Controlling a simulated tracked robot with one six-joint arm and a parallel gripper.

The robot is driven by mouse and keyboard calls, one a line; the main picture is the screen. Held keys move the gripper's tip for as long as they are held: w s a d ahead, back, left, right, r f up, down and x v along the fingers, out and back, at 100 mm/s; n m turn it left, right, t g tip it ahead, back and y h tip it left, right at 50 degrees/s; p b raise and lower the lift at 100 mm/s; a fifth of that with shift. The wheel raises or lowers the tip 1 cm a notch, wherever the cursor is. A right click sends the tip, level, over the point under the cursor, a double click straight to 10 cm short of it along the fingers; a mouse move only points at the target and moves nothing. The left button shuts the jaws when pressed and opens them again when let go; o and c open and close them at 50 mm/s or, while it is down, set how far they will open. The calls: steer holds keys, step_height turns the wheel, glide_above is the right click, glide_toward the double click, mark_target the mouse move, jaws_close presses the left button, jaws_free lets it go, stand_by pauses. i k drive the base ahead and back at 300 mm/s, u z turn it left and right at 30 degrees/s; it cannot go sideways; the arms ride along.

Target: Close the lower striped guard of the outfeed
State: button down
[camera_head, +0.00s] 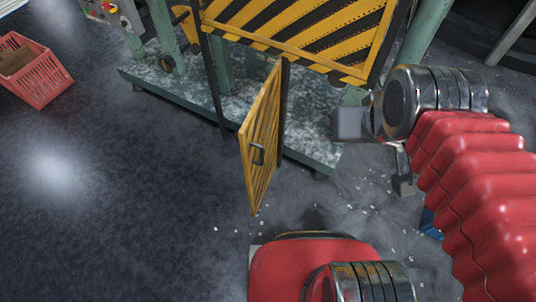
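The lower striped guard (263,135) is a narrow yellow-and-black door below the large upper guard. It stands swung open, jutting out from the machine toward me. Its far vertical edge meets a dark post, and its near edge hangs free. A small dark handle (258,155) sits on its face. The end of my arm is to the right of the door, clearly apart from it. My gripper (403,184) shows only as a small grey metal part below the wrist. The wrist and red sleeve hide most of it, so its opening cannot be told.
The upper striped guard (310,28) spans the machine above the door. Green posts stand on a speckled green base (180,88). Bits of glass (371,207) lie on the floor. A red crate (38,75) is at far left. The floor left of the door is clear.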

mark_target(272, 85)
steer(key=z, duration=0.85)
steer(key=k, duration=0.95)
steer(key=u, duration=1.1)
steer(key=i, duration=1)
steer(key=z, duration=0.05)
